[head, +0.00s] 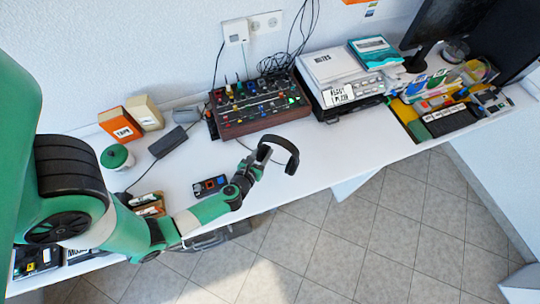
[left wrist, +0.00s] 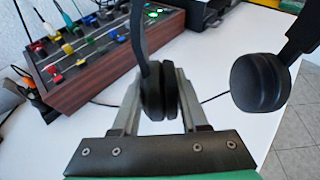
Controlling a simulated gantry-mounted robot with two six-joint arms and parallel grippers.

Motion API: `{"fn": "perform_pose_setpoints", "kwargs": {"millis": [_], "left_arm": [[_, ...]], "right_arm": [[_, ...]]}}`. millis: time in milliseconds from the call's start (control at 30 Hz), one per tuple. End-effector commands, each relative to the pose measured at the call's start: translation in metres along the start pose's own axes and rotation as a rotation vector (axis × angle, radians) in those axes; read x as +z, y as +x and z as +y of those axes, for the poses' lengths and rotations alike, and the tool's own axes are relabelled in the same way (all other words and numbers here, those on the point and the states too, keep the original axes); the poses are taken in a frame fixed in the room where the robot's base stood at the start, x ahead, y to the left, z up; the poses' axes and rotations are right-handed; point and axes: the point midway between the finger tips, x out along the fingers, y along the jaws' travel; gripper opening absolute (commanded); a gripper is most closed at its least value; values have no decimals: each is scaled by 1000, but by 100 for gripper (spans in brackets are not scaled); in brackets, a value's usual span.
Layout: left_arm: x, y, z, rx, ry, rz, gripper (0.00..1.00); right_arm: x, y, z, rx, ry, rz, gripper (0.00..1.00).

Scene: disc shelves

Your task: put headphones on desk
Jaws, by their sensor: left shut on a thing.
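Black headphones (head: 291,151) are in my left gripper (head: 252,167), over the front part of the white desk (head: 330,166) in the head view. In the left wrist view the gripper's two fingers (left wrist: 160,95) are shut on one ear cup (left wrist: 153,92). The other ear cup (left wrist: 261,82) hangs free to the right, near the desk's front edge. The headband runs up out of the wrist picture. I cannot tell whether the headphones touch the desk. My right gripper is in neither view.
A wooden-sided mixer (head: 258,107) with cables stands behind the headphones. A small dark device (head: 210,186) lies left of the gripper. Stacked equipment with notes (head: 333,67) stands to the right. Desk surface right of the headphones is bare, and its front edge drops to floor tiles.

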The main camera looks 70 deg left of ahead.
Motion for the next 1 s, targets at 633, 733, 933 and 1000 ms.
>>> {"fn": "perform_pose_setpoints", "kwargs": {"millis": [633, 733, 933, 1000], "left_arm": [[-63, 65, -6, 0, 1, 3, 0], [-61, 64, -6, -1, 1, 1, 0], [-61, 64, -6, -1, 1, 2, 0], [-63, 64, -6, 0, 2, 3, 45]], "right_arm": [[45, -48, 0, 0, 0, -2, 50], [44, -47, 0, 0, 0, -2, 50], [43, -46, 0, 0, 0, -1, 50], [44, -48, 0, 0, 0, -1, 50]]}}
